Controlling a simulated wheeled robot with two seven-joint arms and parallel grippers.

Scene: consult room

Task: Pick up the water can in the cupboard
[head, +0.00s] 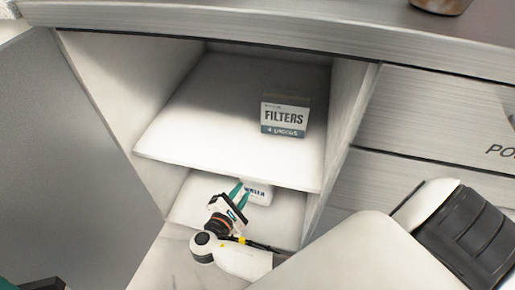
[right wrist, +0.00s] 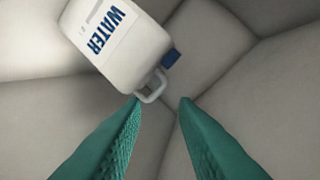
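The water can (head: 259,192) is white with a blue "WATER" label and sits on the lower level of the open cupboard (head: 163,95), partly hidden by the shelf above and my gripper. In the right wrist view the can (right wrist: 120,45) shows a blue cap and a small white handle near the fingertips. My right gripper (head: 240,193) reaches into the lower level in front of the can. Its green fingers (right wrist: 162,100) are apart with nothing between them; the left fingertip is close to the handle, and I cannot tell whether it touches.
A "FILTERS" box (head: 285,116) stands on the upper shelf (head: 225,135), whose front edge is just above my right gripper. The grey cupboard door (head: 60,150) is open at the left. Closed drawers (head: 440,115) are at the right. The countertop (head: 260,22) runs above.

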